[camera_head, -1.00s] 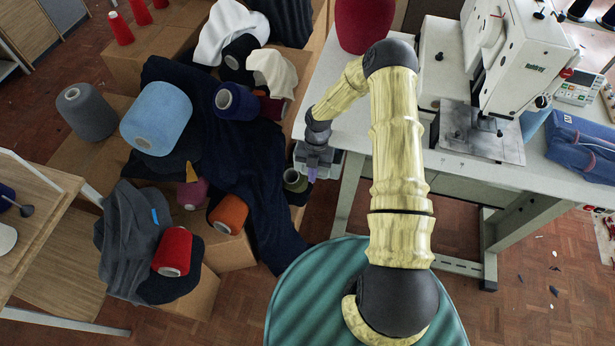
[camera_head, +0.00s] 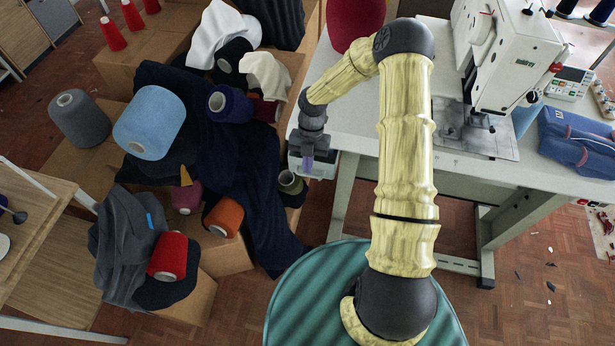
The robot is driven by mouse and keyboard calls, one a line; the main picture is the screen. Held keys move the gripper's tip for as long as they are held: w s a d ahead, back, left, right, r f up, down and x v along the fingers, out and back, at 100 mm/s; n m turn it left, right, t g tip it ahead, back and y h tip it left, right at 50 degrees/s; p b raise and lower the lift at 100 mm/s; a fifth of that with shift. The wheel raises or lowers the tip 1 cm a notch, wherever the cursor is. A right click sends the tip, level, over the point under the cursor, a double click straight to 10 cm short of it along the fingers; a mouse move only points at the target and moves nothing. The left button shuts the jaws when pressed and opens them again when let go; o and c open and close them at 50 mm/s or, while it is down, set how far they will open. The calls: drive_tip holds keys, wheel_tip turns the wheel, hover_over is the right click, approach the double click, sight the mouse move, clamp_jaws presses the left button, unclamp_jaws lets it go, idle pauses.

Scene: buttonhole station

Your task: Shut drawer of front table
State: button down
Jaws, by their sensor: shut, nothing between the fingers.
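The front table (camera_head: 405,165) is a white-topped work table with grey legs, right of centre. A pale box-like part (camera_head: 324,166) sits under its left end and looks like the drawer. My arm hides part of this area, so I cannot tell how far the drawer stands out. My gripper (camera_head: 307,163) is shut and empty, pointing down at the left end of the table, in front of or against this pale part. I cannot tell whether they touch.
A white sewing machine (camera_head: 518,55) and a folded blue garment (camera_head: 577,140) are on the table. Left of my gripper, cardboard boxes (camera_head: 226,255) carry dark cloth (camera_head: 262,180) and several yarn cones.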

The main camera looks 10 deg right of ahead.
drive_tip(key=shift+v, duration=0.75)
drive_tip(key=s+d+r+m+t, duration=0.1)
drive_tip(key=s+r+m, duration=0.4)
drive_tip(key=m, duration=0.5)
drive_tip(key=s+d+r+m+t+h, duration=0.1)
drive_tip(key=s+r+m+t, duration=0.2)
drive_tip(key=r+m, duration=0.6)
drive_tip(key=s+d+r+m+t, duration=0.1)
drive_tip(key=s+d+r+m, duration=0.1)
drive_tip(key=s+r+m, duration=0.5)
drive_tip(key=s+m, duration=0.1)
drive_tip(key=m, duration=0.4)
drive_tip(key=shift+r+t, duration=0.3)
drive_tip(key=shift+t, duration=0.1)
drive_tip(key=shift+w, duration=0.1)
